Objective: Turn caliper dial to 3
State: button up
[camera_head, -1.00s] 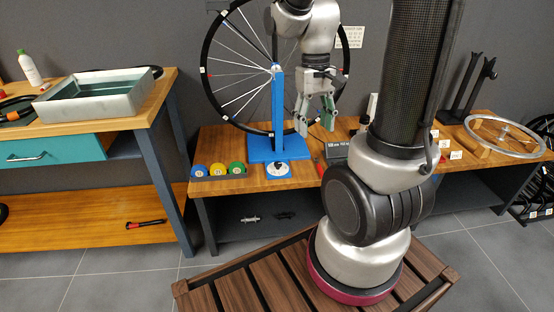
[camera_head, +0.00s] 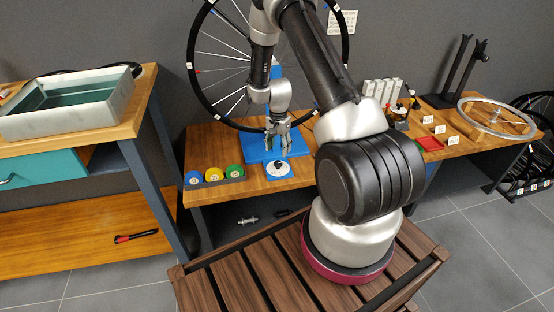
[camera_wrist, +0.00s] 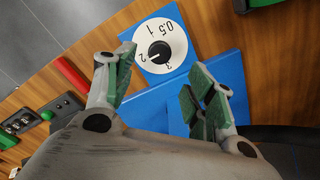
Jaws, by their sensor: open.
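The caliper dial (camera_head: 279,169) is a white disc on the front of the blue stand base (camera_head: 296,146). In the wrist view the dial (camera_wrist: 166,33) shows the marks 0.5, 1, 2 and 3 around a black knob (camera_wrist: 159,51). The knob's white line appears to point towards the 2. My gripper (camera_head: 277,150) is above the blue base, just behind the dial. In the wrist view my gripper (camera_wrist: 158,74) is open and empty, its green-padded fingers apart below the knob, with one finger at the dial's left edge. I see no contact with the knob.
The wheel (camera_head: 192,66) stands upright behind the blue stand. A red bar (camera_wrist: 72,76) and dark boxes (camera_wrist: 58,108) lie on the bench in the wrist view.

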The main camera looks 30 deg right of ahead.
aim_at(278, 162)
notch_tip(278, 162, down, 8)
jog(key=shift+r, duration=0.15)
dwell(0.3)
jog(key=c, duration=1.1)
